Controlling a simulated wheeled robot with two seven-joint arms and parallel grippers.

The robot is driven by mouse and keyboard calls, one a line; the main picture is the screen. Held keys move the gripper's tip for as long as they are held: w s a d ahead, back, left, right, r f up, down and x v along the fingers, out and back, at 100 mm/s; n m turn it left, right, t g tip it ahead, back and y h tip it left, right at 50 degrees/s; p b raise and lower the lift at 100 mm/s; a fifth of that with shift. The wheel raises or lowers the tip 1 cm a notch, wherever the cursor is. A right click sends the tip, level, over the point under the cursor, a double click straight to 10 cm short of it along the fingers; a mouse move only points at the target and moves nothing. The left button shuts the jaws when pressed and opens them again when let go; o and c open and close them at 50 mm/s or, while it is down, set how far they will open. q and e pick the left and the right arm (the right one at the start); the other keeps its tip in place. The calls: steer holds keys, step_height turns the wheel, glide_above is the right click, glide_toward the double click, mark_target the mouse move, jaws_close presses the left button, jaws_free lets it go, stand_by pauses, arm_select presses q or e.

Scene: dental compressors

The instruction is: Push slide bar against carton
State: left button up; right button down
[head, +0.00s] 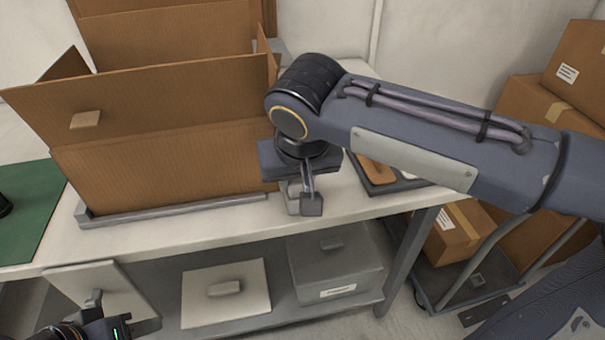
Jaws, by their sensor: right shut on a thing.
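The large open brown carton (165,165) stands upright on the white worktop at the left, flaps raised. My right gripper (303,201) points down just right of the carton's near right corner. It is shut on a small light-grey block (292,205), which looks like part of the slide bar. The rest of that bar is hidden behind my gripper and wrist, so I cannot tell whether it touches the carton. A grey rail (180,212) runs along the carton's near bottom edge. My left gripper (95,299) is low at the bottom left, away from the carton; its opening is unclear.
A dark tray (372,184) lies on the worktop (240,228) behind my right forearm. A green mat (30,215) is at the left. Stacked cartons (522,105) and a trolley stand at the right.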

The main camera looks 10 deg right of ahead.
steer(key=c, duration=1.2)
jaws_free()
steer(key=shift+a, duration=0.3)
steer(key=shift+o, duration=0.2)
steer(key=shift+r, duration=0.1)
steer(key=shift+s+r, duration=0.15)
steer(key=shift+r, duration=0.25)
steer(key=p+v, duration=0.2)
steer(key=v, duration=0.4)
steer(key=shift+s+r+p, duration=0.25)
steer(key=shift+r+p, duration=0.05)
steer(key=shift+d, duration=0.15)
